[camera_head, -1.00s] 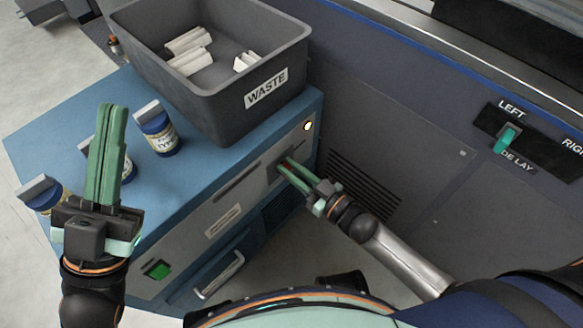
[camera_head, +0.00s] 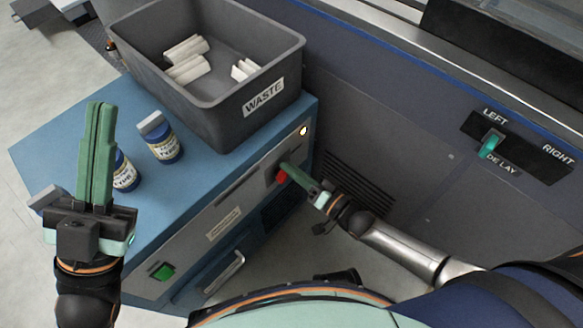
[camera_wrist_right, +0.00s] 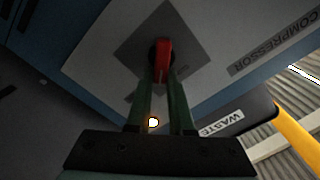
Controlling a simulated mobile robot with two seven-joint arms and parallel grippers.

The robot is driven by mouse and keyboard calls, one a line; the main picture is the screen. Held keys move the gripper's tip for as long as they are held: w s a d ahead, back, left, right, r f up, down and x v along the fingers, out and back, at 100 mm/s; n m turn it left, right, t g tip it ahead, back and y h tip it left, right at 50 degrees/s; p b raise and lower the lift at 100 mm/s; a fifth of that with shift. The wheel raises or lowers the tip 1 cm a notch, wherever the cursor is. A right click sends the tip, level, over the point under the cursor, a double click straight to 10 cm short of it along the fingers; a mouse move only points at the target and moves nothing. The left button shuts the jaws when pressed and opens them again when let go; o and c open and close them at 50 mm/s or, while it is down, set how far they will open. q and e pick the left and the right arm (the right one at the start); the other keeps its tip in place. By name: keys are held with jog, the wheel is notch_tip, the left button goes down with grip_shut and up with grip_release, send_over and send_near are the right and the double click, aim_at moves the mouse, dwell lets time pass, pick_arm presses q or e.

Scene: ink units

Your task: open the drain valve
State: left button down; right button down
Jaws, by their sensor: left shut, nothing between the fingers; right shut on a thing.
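The drain valve's red handle (camera_head: 282,177) sticks out of the front panel of the blue cabinet, near its right end. In the right wrist view the red handle (camera_wrist_right: 164,57) stands in front of a dark diamond-shaped plate (camera_wrist_right: 168,38). My right gripper (camera_head: 287,168) is at the handle, and its green fingers (camera_wrist_right: 160,76) are shut on it. They partly hide the handle in the head view. My left gripper (camera_head: 99,106) is shut and empty, pointing up in front of the cabinet top at the left.
A grey WASTE bin (camera_head: 224,107) with white pieces stands on the cabinet top (camera_head: 62,146). Several blue-labelled bottles (camera_head: 163,143) stand near my left gripper. The front panel has a green button (camera_head: 161,272) and a lit lamp (camera_head: 304,131). A LEFT/RIGHT switch (camera_head: 489,145) is on the wall.

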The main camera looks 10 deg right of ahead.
jog(key=shift+s+f+m+b, duration=0.1)
jog(key=shift+f+m+b, duration=0.25)
jog(key=shift+m, duration=1.05)
jog(key=shift+f+m+b, duration=0.25)
jog(key=shift+f+m, duration=0.05)
jog(key=shift+m, duration=1.1)
jog(key=shift+s+f+m+b, duration=0.1)
jog(key=shift+f+m+b, duration=0.25)
jog(key=shift+m, duration=1.05)
jog(key=shift+a, duration=0.1)
jog(key=c, duration=1)
grip_release()
jog(key=shift+r, duration=0.1)
jog(key=shift+o, duration=1)
jog(key=shift+w+r, duration=0.1)
jog(key=shift+w, duration=0.05)
